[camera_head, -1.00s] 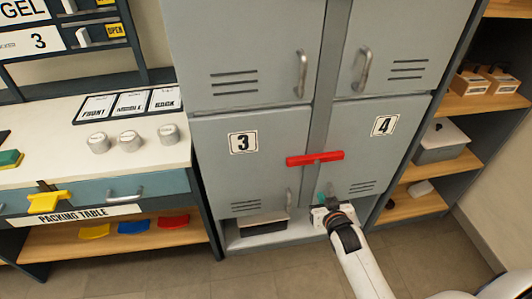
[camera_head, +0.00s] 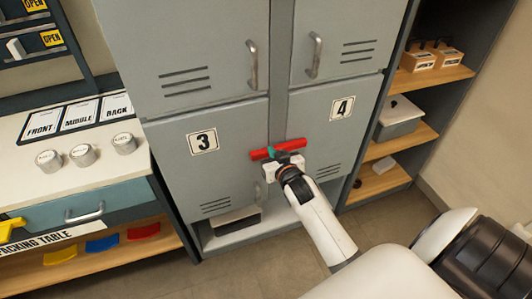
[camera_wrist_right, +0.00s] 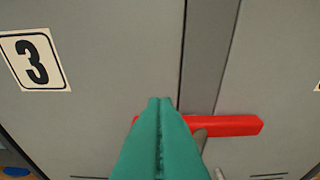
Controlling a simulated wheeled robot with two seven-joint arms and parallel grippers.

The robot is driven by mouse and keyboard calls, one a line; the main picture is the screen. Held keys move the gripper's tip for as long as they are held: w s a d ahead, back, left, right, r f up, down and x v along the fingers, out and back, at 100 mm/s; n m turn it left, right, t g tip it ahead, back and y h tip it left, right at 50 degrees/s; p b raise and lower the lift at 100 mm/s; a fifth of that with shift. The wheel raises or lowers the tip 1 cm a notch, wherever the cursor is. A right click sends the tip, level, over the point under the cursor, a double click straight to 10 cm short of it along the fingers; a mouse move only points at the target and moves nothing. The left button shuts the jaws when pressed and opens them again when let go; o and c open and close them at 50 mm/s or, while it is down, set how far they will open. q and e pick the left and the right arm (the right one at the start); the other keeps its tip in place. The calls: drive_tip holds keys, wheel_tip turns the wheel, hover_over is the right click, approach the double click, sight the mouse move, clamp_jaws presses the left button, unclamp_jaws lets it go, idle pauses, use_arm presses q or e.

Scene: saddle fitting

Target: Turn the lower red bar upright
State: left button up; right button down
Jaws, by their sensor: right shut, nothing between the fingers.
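The lower red bar (camera_head: 293,145) lies nearly level across the seam between locker doors 3 and 4, its right end slightly higher in the head view. In the right wrist view the bar (camera_wrist_right: 235,125) also runs across the seam. My right gripper (camera_head: 272,151) is at the bar, with its teal fingers shut and empty. In the wrist view its fingertips (camera_wrist_right: 160,100) overlap the bar's left part and hide some of it. I cannot tell whether they touch it. My left gripper is not in view.
Door 3 (camera_head: 180,145) and door 4 (camera_head: 350,110) are closed, with handles near the seam. An open shelf (camera_head: 405,140) with boxes stands right. The packing table (camera_head: 20,150) with three round weights stands left. An open slot (camera_head: 235,225) lies below door 3.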

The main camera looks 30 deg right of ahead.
sight(279, 149)
drive_tip(key=x, duration=0.5)
drive_tip(key=shift+w, duration=0.3)
wheel_tip(279, 149, down, 3)
drive_tip(key=shift+r, duration=0.15)
drive_tip(key=shift+f, duration=0.8)
drive_tip(key=shift+d, duration=0.15)
